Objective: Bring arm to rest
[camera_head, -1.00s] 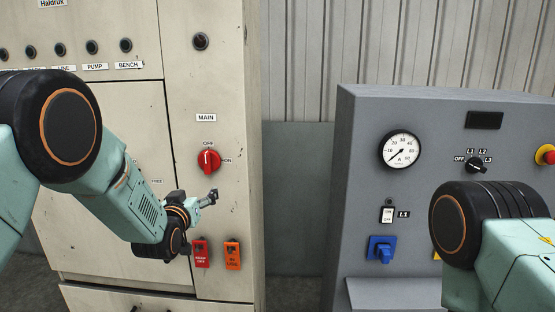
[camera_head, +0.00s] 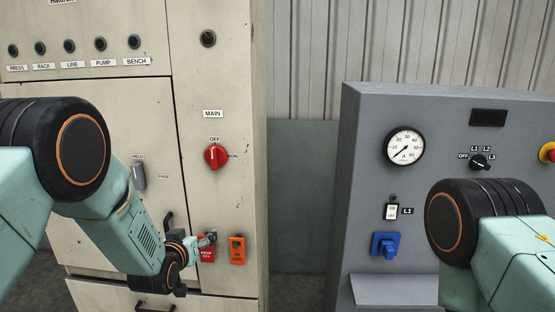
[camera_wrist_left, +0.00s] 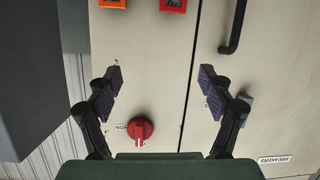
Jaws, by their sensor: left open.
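My left gripper (camera_head: 208,240) is in front of the beige cabinet (camera_head: 222,80), low in the head view, and overlaps the red tag. In the left wrist view its two fingers (camera_wrist_left: 160,85) are spread wide with nothing between them. The red MAIN rotary switch (camera_head: 215,157) is above the gripper and clear of it. Its handle looks upright, toward the OFF mark. The switch also shows in the left wrist view (camera_wrist_left: 140,128), where the picture is upside down. My right arm shows at the right edge, but its gripper is out of view.
A red tag (camera_head: 207,254) and an orange tag (camera_head: 237,250) are on the cabinet by the gripper. A dark handle (camera_head: 168,222) is left of them.

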